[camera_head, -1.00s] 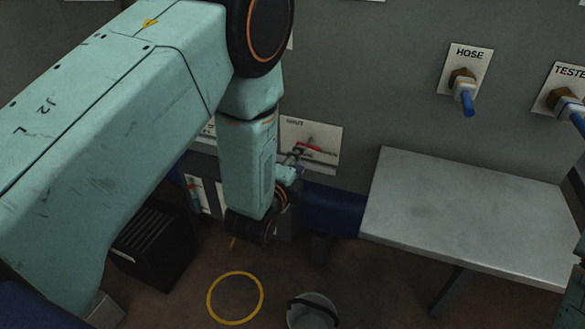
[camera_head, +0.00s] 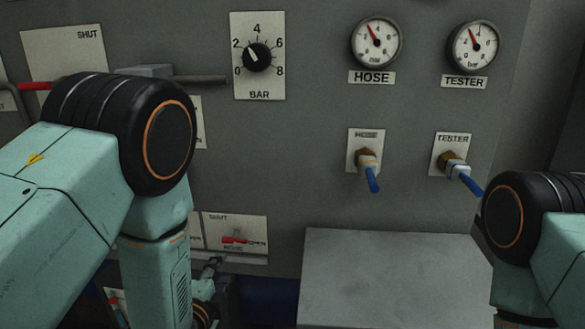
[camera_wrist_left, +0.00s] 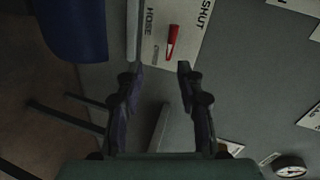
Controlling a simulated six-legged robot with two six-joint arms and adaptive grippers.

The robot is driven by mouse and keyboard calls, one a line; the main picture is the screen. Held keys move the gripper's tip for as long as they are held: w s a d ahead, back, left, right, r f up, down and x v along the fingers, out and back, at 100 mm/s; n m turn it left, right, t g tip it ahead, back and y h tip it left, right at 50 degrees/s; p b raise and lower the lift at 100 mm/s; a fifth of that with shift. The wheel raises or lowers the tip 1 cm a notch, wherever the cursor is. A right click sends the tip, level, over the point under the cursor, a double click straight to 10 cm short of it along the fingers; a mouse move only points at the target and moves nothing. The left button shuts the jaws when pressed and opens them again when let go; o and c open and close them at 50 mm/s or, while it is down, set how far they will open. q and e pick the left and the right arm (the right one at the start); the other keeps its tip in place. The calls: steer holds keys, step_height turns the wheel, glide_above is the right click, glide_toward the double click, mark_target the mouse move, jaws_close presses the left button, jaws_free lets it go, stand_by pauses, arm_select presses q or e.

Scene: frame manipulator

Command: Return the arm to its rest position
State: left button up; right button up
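My left arm comes in from the left in the head view and bends down at a large black joint. My left gripper (camera_head: 213,268) is partly visible there, low beside the panel and just below a small red valve handle (camera_head: 233,239). In the left wrist view the two fingers of the left gripper (camera_wrist_left: 160,68) stand apart with nothing between them. The red handle (camera_wrist_left: 172,40) on its SHUT/HOSE plate lies beyond the fingertips. My right arm shows at the right edge of the head view; its gripper is out of frame.
A grey panel carries a BAR dial (camera_head: 257,57), a HOSE gauge (camera_head: 376,42) and a TESTER gauge (camera_head: 474,47). Below are a HOSE fitting (camera_head: 367,162) and a TESTER fitting (camera_head: 455,169) with blue ends. A bare grey table (camera_head: 390,280) stands between my arms.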

arm_select(q)
steer(key=s+a+f+n+g, duration=0.2)
steer(key=s+f+n+g, duration=0.5)
steer(key=s, duration=0.5)
steer(key=s+a+f+n+g, duration=0.2)
steer(key=s+f+n+g, duration=0.2)
steer(key=s+f+n, duration=0.55)
steer(key=s+f+g, duration=0.2)
steer(key=s+g, duration=0.2)
steer(key=s, duration=1)
steer(key=shift+s+f+y+p, duration=0.3)
steer(key=shift+s+f, duration=0.1)
